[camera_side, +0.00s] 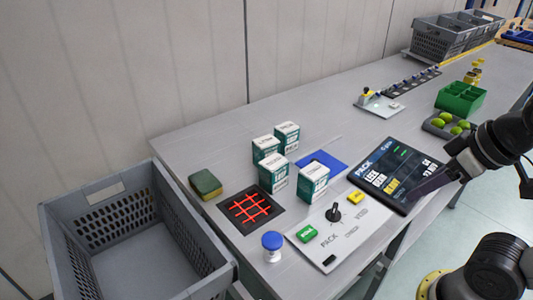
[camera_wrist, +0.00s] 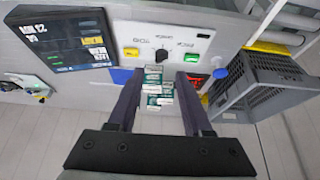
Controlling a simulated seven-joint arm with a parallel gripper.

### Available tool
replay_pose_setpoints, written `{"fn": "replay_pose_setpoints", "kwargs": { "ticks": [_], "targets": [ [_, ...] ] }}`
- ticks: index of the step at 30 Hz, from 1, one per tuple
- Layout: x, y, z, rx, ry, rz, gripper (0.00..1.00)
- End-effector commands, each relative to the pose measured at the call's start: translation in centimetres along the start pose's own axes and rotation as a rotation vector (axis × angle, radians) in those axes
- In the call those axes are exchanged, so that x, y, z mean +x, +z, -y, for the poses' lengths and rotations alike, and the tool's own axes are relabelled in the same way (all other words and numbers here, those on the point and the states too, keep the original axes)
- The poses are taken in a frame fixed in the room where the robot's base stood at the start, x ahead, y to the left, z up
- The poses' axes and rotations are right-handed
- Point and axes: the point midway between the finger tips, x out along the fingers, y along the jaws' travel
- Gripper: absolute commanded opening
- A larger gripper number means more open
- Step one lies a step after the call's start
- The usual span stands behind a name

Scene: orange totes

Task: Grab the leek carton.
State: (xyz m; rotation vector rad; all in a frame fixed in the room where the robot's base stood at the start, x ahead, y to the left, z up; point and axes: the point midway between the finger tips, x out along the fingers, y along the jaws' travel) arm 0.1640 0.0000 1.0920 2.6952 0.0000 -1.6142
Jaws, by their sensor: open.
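Several white-and-green cartons stand upright in a group on the grey table in the side view. The front-left carton (camera_side: 273,174) seems to read LEEK, but the print is too small to be sure. The others are the front-right carton (camera_side: 313,181), a back-left carton (camera_side: 266,150) and a back-right carton (camera_side: 287,136). In the wrist view the cartons (camera_wrist: 156,90) show between my fingers, farther off, with labels I cannot read. My gripper (camera_wrist: 160,73) is open and empty. In the side view it is at the right, over the display's edge, apart from the cartons.
A black display (camera_side: 388,172) lists LEEK among its words. A control panel (camera_side: 340,228) with a knob, a blue-capped bottle (camera_side: 272,247), a red grid (camera_side: 250,208) and a sponge (camera_side: 205,185) surround the cartons. A grey crate (camera_side: 110,215) stands at the left.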

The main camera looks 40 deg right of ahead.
Motion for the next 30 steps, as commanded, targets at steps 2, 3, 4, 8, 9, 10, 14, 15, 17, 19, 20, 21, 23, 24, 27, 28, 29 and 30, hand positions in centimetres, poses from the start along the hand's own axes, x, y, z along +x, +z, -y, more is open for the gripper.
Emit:
{"fn": "replay_pose_setpoints", "kwargs": {
  "ticks": [2, 3, 4, 8, 9, 10, 14, 15, 17, 19, 20, 21, 23, 24, 27, 28, 29, 30],
  "targets": [
    [0.0, 0.0, 0.0, 0.0, 0.0, 0.0, 0.5],
    [0.0, 0.0, 0.0, 0.0, 0.0, 0.0, 0.5],
    [0.0, 0.0, 0.0, 0.0, 0.0, 0.0, 0.5],
    [0.0, 0.0, 0.0, 0.0, 0.0, 0.0, 0.5],
    [0.0, 0.0, 0.0, 0.0, 0.0, 0.0, 0.55],
    [0.0, 0.0, 0.0, 0.0, 0.0, 0.0, 0.61],
    [0.0, 0.0, 0.0, 0.0, 0.0, 0.0, 0.84],
    [0.0, 0.0, 0.0, 0.0, 0.0, 0.0, 0.91],
    [0.0, 0.0, 0.0, 0.0, 0.0, 0.0, 1.0],
    [0.0, 0.0, 0.0, 0.0, 0.0, 0.0, 1.0],
    [0.0, 0.0, 0.0, 0.0, 0.0, 0.0, 1.0],
    [0.0, 0.0, 0.0, 0.0, 0.0, 0.0, 1.0],
    [0.0, 0.0, 0.0, -0.001, 0.0, 0.0, 1.0],
    [-0.01, -0.01, 0.0, -0.006, 0.0, 0.0, 1.0],
    [-0.01, 0.17, 0.0, -0.05, 0.0, 0.008, 1.0],
    [-0.01, 0.34, 0.0, -0.072, -0.001, 0.016, 1.0],
    [-0.02, 0.58, 0.0, -0.099, -0.001, 0.026, 1.0],
    [-0.27, 0.59, 0.0, -0.142, -0.003, 0.034, 1.0]
  ]
}}
